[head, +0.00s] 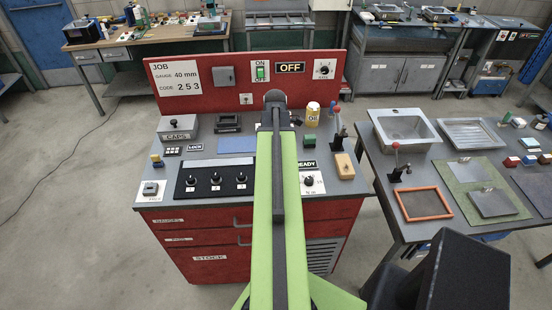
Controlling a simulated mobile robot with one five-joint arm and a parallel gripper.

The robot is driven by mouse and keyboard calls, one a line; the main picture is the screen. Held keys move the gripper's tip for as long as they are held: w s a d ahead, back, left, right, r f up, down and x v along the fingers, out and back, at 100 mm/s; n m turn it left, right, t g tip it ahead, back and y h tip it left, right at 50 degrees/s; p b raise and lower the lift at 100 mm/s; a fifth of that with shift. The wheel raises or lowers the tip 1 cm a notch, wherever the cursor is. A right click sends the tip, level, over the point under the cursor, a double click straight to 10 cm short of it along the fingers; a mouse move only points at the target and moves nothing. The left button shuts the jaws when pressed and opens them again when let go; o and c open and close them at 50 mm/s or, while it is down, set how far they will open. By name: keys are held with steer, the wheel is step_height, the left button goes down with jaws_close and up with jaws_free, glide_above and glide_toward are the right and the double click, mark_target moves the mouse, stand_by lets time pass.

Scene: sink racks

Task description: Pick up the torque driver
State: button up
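I cannot pick out the torque driver with certainty in the head view; it may be hidden or too small to tell. My gripper (274,101) is the dark end of my green arm, which reaches over the middle of the red workbench (200,219). I see it from behind, so its fingers are hidden and I cannot tell whether it holds anything. My arm covers a strip of the bench top. A small yellow and dark blue object (156,160) stands at the bench's left side; I cannot tell what it is.
The red bench carries a CAPS box (178,129), a switch panel (214,181), a blue mat (237,145), a yellow OIL bottle (313,114), a red-knobbed lever (337,122) and a wooden block (344,166). A grey table at right holds a sink (404,130) and an orange frame (423,203).

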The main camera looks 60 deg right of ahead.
jaws_close()
stand_by(0.4)
